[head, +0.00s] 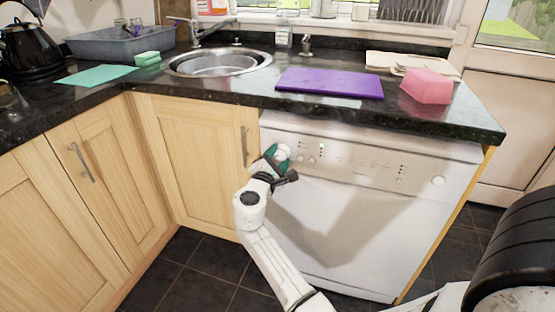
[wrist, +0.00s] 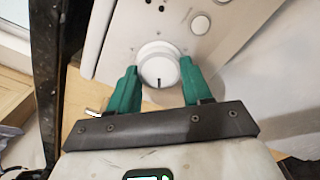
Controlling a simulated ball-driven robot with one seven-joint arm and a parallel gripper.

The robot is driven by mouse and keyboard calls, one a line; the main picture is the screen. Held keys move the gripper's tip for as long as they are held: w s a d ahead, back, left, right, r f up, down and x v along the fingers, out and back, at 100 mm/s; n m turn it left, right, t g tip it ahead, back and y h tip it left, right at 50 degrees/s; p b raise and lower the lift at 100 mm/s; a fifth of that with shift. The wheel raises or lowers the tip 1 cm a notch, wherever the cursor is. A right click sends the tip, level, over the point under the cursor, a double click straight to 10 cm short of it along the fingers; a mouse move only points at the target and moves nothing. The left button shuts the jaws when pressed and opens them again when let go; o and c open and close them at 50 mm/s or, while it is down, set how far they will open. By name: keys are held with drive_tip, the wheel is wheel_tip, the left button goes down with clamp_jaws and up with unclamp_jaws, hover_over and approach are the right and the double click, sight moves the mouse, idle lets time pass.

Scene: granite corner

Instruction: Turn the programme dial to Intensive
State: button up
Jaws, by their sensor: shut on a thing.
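The programme dial (wrist: 158,68) is a round white knob on the dishwasher's front panel, seen in the wrist view between my fingertips. A dark pointer mark shows on its lower edge in that view. My gripper (wrist: 160,82) has green fingers, one on each side of the dial, and is shut on it. In the head view my gripper (head: 277,157) is at the left end of the control panel, and the dial is mostly hidden behind it. The white dishwasher (head: 345,215) stands under the counter with its door closed. The setting labels are too small to read.
The dark counter edge (head: 400,128) overhangs just above the panel. A wooden cupboard door (head: 190,150) with a metal handle is at the left. A purple board (head: 330,82) and a pink block (head: 427,86) lie on the counter. The tiled floor in front is clear.

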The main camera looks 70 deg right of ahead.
drive_tip(key=o, duration=1)
drive_tip(key=shift+o, duration=0.2)
drive_tip(key=a+p, duration=0.1)
drive_tip(key=a, duration=0.9)
drive_tip(key=shift+s+a+p, duration=0.3)
drive_tip(key=shift+s+a, duration=0.1)
